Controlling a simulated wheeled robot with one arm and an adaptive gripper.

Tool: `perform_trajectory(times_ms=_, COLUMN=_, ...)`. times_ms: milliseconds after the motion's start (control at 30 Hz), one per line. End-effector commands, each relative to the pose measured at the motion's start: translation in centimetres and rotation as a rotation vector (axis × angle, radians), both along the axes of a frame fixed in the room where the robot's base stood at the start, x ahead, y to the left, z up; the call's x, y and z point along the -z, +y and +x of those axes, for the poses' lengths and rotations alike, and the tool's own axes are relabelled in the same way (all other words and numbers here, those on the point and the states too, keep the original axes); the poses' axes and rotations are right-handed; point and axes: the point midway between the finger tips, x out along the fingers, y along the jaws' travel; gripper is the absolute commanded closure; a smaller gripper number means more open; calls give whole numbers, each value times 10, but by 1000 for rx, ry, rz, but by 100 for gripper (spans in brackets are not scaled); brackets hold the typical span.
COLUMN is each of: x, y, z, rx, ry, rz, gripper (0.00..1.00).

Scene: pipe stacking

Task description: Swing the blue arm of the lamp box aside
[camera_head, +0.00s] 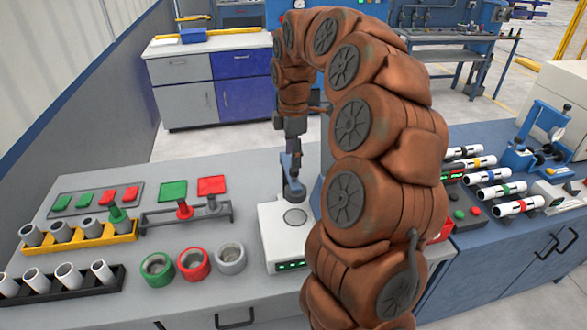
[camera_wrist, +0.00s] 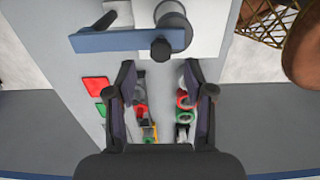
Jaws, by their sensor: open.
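The lamp box (camera_head: 270,228) is a white box on the bench with a round disc on top and a green-lit display on its front. Its blue arm (camera_head: 290,180) stands at the back of the box; in the wrist view the blue arm (camera_wrist: 110,42) lies across the top, with a dark round knob (camera_wrist: 161,50) at its right end. My gripper (camera_head: 293,150) is above the back of the box, close to the blue arm. In the wrist view my gripper (camera_wrist: 158,72) is open and empty, with the knob just beyond and between the fingertips. Contact cannot be told.
Green, red and grey rings (camera_head: 194,263) lie left of the box. A yellow rack (camera_head: 85,240) and a black rack (camera_head: 75,286) hold grey pipes at the left. White banded pipes (camera_head: 503,188) lie at the right. My arm hides part of the bench right of the box.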

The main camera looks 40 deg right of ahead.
Motion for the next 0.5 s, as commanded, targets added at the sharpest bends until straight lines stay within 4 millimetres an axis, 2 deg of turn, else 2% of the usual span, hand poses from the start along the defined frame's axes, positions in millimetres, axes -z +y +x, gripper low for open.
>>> perform_trajectory(times_ms=300, x=39, y=1, z=-2, rx=-1, ry=9, rz=3, gripper=47)
perform_trajectory(times_ms=500, x=54, y=1, z=-1, rx=0, ry=6, rz=2, gripper=47)
